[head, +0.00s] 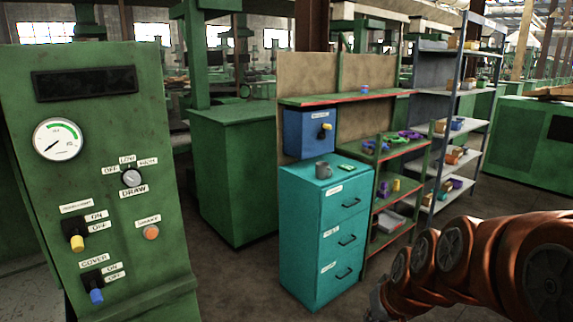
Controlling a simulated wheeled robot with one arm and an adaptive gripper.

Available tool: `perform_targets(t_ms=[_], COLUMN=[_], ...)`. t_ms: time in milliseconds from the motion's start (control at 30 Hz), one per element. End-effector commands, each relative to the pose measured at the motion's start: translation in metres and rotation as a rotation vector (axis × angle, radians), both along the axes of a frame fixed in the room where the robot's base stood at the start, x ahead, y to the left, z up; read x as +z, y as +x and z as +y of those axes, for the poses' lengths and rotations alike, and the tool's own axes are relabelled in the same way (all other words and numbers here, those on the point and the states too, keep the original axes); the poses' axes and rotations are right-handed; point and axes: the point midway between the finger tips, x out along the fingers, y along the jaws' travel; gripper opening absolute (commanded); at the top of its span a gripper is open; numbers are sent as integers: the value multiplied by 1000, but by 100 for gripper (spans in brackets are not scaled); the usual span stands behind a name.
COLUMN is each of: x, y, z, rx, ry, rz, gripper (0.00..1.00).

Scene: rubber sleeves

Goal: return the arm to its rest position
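My orange arm reaches in from the lower right corner of the head view, its links lying bent and low over the floor. My gripper (377,302) shows only in part as a dark shape at the arm's far left end, near the bottom edge. It is just right of the teal drawer cabinet in the picture. Its fingers are too small and cut off to tell whether they are open or shut. I see nothing clearly held in it.
A green control panel (100,180) with gauge and switches stands at left. Green shelves (392,200) with coloured rings and a grey rack (455,100) stand behind my arm. Floor (235,280) between panel and cabinet is clear.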

Motion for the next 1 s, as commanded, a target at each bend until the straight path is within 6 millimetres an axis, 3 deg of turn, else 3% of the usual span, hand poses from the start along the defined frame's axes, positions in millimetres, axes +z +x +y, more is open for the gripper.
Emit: perform_targets(t_ms=[33, 200, 300, 400, 500, 600, 1000], x=[-3, -14, -19, -20, -19, -19, -19], y=[-27, -121, -173, -212, -236, -247, -248], z=[6, 12, 8, 1, -5, -8, -8], rx=[20, 49, 49, 41, 31, 25, 24], ry=[-4, -39, -69, -100, -122, -134, -136], rz=[58, 285, 410, 504, 565, 591, 594], gripper=[0, 0, 0, 0, 0, 0, 0])
